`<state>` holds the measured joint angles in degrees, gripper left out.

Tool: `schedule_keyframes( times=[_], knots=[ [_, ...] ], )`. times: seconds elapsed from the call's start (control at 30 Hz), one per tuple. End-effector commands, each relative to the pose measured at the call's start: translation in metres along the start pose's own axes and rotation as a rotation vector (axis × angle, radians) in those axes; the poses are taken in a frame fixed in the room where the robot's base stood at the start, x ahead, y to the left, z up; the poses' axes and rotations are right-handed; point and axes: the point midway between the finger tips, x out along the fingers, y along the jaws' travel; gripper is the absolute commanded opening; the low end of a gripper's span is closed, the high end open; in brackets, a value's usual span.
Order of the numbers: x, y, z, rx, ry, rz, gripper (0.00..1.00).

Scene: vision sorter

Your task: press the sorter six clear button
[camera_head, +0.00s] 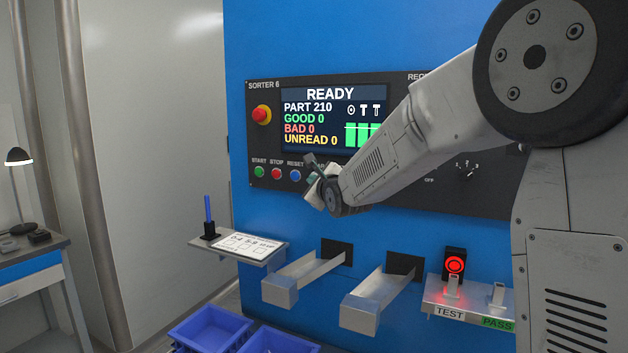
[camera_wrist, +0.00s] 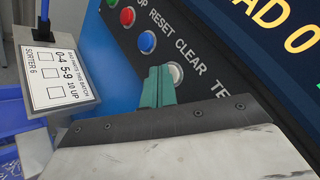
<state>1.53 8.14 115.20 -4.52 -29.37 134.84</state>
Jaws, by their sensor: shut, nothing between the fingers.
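The sorter 6 panel (camera_head: 390,183) is black on a blue cabinet, with a lit screen (camera_head: 335,118) that reads READY, PART 210, GOOD 0, BAD 0, UNREAD 0. In the wrist view the clear button (camera_wrist: 175,73) is white and round, under the label CLEAR. My gripper (camera_wrist: 158,84) is shut and empty, its green fingertips just left of the clear button and overlapping its edge in the picture. I cannot tell whether they touch it. In the head view my gripper (camera_head: 311,167) is at the panel's button row and hides the clear button.
Green start (camera_head: 259,171), red stop (camera_head: 277,173) and blue reset (camera_head: 295,175) buttons sit left of my gripper. A red emergency knob (camera_head: 262,115) is above them. A shelf with a card (camera_head: 246,243), two metal chutes (camera_head: 300,277) and blue bins (camera_head: 213,328) are below.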

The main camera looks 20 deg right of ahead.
Motion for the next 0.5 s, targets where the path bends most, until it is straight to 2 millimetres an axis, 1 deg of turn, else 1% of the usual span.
schedule_keyframes(
  times=[0.37, 0.5],
  knots=[
    [0.0001, 0.0001, -0.0003, 0.000, 0.001, 0.000, 0.00],
    [-0.0032, 0.0027, 0.0026, -0.001, 0.000, 0.001, 0.00]
  ],
)
